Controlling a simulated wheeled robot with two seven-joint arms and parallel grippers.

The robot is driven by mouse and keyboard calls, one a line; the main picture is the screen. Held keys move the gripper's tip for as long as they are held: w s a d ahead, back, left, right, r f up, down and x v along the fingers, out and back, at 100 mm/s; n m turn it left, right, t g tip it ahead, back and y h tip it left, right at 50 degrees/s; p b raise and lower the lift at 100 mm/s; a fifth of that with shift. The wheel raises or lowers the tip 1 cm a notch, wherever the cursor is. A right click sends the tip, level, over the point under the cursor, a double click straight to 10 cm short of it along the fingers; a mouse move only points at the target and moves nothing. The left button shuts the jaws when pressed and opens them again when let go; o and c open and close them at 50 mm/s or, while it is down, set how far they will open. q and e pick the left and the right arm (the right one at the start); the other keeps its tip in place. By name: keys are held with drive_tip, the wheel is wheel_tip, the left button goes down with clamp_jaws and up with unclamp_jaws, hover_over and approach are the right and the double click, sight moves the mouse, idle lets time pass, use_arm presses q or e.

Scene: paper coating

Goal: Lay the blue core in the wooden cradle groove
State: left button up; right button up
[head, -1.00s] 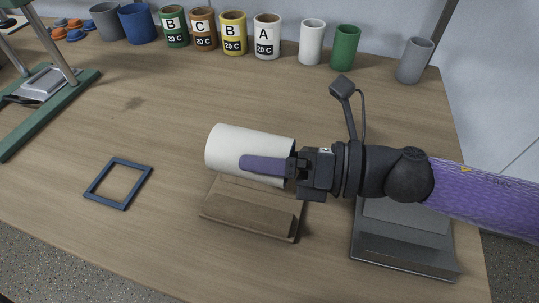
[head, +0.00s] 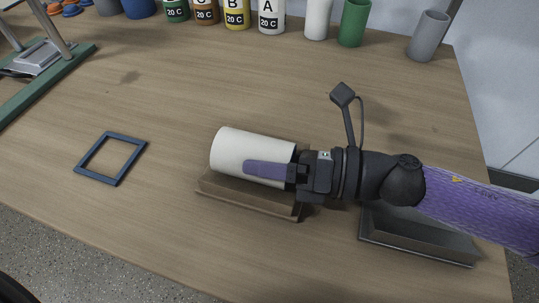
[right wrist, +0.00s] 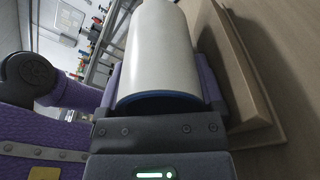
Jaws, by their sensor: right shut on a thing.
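The blue core is wrapped in white on its outside (head: 250,147); in the right wrist view its near end shows a blue rim (right wrist: 160,103). It lies on its side, with its axis roughly along the wooden cradle (head: 245,200). My right gripper (head: 265,170) is shut on it, one purple finger along its near side. The core is at or just above the cradle and covers most of the groove; I cannot tell whether it touches. The cradle also shows at the right in the right wrist view (right wrist: 240,70). My left gripper is not in view.
A grey metal stand (head: 415,240) sits right of the cradle, under my right arm. A dark blue square frame (head: 82,165) lies flat to the left. Several cups line the back, including a green one (head: 354,22) and a grey one (head: 428,36). A green-based press stands far left.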

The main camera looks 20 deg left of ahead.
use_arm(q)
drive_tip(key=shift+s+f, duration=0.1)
use_arm(e)
drive_tip(key=shift+d+f, duration=0.1)
drive_tip(key=shift+f, duration=0.5)
drive_tip(key=o, duration=1)
drive_tip(key=shift+c, duration=0.2)
drive_tip(key=shift+w+d, duration=0.15)
drive_tip(key=shift+d, duration=0.1)
drive_tip(key=d, duration=0.3)
drive_tip(key=d+r+p, duration=0.1)
drive_tip(key=d, duration=0.4)
drive_tip(key=shift+w+d+r+p, duration=0.25)
drive_tip(key=shift+d+p, duration=0.05)
drive_tip(key=shift+d, duration=0.1)
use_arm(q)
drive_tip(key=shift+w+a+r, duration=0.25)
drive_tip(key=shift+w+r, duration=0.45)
use_arm(e)
drive_tip(key=shift+r, duration=0.15)
drive_tip(key=shift+w, duration=0.1)
